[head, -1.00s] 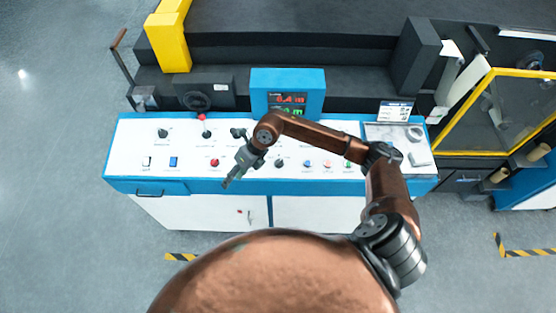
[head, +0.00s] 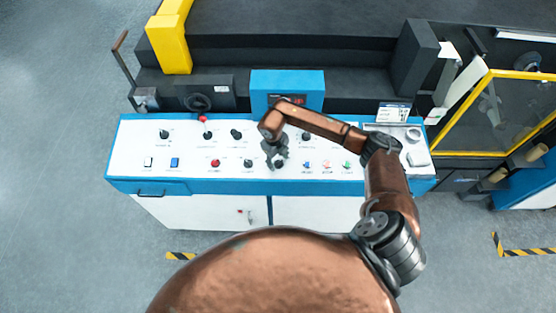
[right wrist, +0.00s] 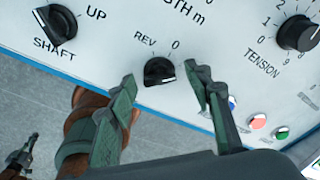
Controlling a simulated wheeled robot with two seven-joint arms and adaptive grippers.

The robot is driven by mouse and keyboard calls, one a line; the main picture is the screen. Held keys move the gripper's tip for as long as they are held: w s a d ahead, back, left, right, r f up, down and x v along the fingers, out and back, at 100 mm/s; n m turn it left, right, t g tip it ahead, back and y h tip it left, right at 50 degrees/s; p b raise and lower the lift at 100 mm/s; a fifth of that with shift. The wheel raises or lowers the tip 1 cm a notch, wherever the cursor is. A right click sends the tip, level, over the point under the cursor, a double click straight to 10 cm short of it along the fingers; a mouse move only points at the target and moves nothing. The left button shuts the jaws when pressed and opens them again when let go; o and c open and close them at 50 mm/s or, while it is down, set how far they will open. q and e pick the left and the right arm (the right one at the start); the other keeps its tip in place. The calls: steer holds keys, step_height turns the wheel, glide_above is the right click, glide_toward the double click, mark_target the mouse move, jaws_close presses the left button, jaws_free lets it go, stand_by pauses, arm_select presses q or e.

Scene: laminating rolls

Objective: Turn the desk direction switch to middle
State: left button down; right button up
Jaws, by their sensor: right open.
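The direction switch (right wrist: 160,70) is a black rotary knob on the white desk panel, with REV and 0 printed above it in the right wrist view. A third label is not visible; the right finger may cover it. My right gripper (right wrist: 161,77) is open, with one fingertip on each side of the knob; I cannot tell whether they touch it. In the head view my right gripper (head: 279,165) is over the front row of controls and partly hides the knob. What looks like my left gripper (right wrist: 22,155) is small at the lower left of the right wrist view, its jaws unclear.
The SHAFT knob (right wrist: 56,24) and TENSION knob (right wrist: 297,33) flank the switch. Blue, red and green buttons (head: 327,165) lie to its right, and a red button (head: 215,163) to its left. The blue display box (head: 264,84) stands behind the panel.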

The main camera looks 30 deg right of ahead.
steer(key=shift+f, duration=0.15)
steer(key=shift+c, duration=0.4)
steer(key=c, duration=1)
steer(key=shift+c, duration=0.3)
